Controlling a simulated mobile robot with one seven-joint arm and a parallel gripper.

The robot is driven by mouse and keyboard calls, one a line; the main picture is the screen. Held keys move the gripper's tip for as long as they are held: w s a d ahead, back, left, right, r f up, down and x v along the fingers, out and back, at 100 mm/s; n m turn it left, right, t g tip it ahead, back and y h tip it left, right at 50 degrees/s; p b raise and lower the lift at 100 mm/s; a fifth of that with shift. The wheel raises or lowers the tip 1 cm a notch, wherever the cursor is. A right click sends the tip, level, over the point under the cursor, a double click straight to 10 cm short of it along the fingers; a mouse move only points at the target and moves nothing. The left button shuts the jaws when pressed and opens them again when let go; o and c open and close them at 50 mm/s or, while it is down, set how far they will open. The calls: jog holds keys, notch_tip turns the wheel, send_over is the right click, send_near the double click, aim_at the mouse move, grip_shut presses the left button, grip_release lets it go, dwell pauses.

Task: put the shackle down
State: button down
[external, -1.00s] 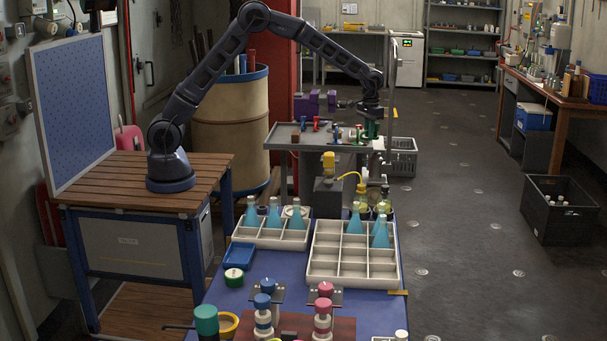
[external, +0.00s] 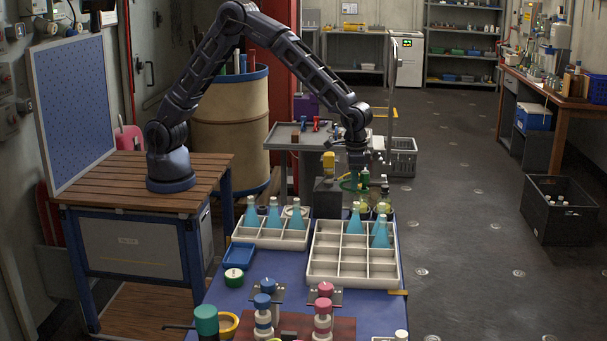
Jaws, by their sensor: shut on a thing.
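My gripper (external: 357,170) points down above the back end of the blue table (external: 283,268), behind the large white divided tray. It is shut on a green shackle (external: 350,186), which shows as a thin curved green shape just under the fingers. The shackle is small in the view, and I cannot tell whether it touches anything below. Red and blue pieces that look like shackles lie on the grey cart (external: 283,139) behind.
The large white divided tray (external: 338,281) holds blue flasks. A smaller white tray (external: 262,238) with flasks stands to its left. A dark box with a yellow top (external: 328,196) and yellowish flasks (external: 383,205) stand close to my gripper. The small blue tray (external: 240,256) looks empty.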

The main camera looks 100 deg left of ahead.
jog(key=s+d+f+m, duration=0.1)
jog(key=s+d+m, duration=0.2)
jog(key=s+d, duration=0.95)
jog(key=s+d+f+m, duration=0.25)
jog(key=s+d, duration=0.65)
jog(key=d, duration=0.6)
notch_tip(320, 180, down, 19)
jog(key=shift+w, duration=0.15)
jog(key=shift+f, duration=0.1)
jog(key=c, duration=1.5)
grip_release()
notch_tip(320, 180, up, 12)
jog(key=shift+r, duration=0.15)
